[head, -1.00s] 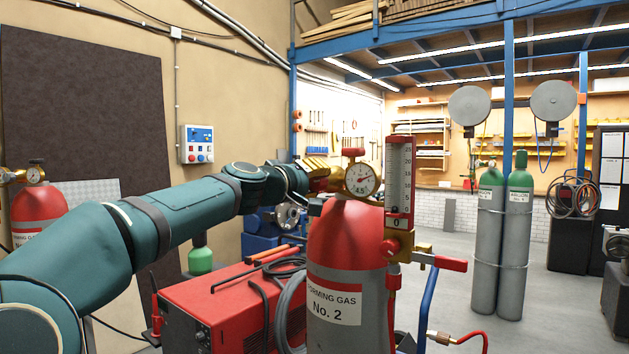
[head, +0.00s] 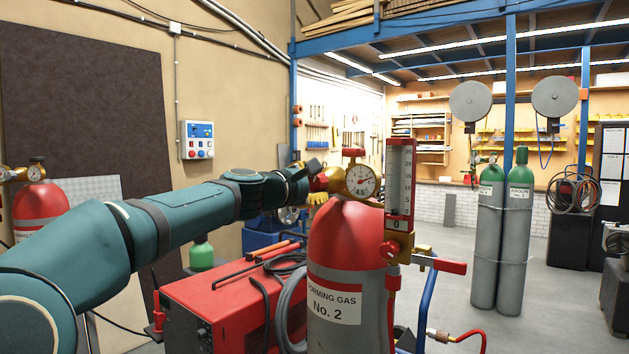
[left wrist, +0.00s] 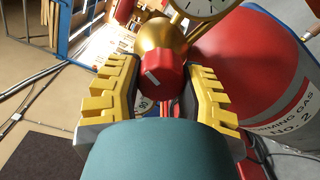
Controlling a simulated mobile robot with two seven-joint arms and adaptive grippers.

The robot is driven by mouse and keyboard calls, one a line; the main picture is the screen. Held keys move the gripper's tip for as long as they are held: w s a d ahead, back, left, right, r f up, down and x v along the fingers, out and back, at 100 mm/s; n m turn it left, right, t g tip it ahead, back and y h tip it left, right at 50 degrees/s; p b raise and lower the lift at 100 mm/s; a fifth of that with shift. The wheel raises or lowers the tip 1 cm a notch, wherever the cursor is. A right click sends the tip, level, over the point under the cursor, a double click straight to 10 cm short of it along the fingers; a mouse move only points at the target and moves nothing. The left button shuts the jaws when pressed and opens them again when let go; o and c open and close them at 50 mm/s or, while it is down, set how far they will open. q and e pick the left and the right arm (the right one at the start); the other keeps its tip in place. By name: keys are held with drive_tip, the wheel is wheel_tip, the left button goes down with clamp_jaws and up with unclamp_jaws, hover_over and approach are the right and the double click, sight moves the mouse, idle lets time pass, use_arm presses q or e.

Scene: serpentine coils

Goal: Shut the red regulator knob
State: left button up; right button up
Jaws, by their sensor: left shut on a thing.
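The red regulator knob (left wrist: 162,76) has a white line mark, slanted in the left wrist view. It sits on the brass regulator body (left wrist: 160,36), beside the round pressure gauge (head: 361,182). My left gripper (left wrist: 165,92) has its yellow fingers on either side of the knob and is shut on it. In the head view the left gripper (head: 317,184) is at the regulator's left side, and the knob is partly covered there. The regulator is on the red-topped cylinder (head: 345,240) labelled Forming Gas No. 2. My right gripper is not in view.
A flow tube (head: 399,185) with a scale stands right of the gauge. A red valve handle (head: 354,153) is above it. A red welding machine (head: 220,310) stands below my left arm. Two green-topped cylinders (head: 500,240) stand farther right on open floor.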

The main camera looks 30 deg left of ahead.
use_arm(q)
drive_tip(key=n+p, duration=0.1)
drive_tip(key=n, duration=0.3)
drive_tip(key=shift+n, duration=0.4)
idle(0.4)
drive_tip(key=o, duration=1.2)
drive_tip(key=s, duration=0.8)
drive_tip(key=s+a, duration=0.1)
drive_tip(key=s, duration=0.3)
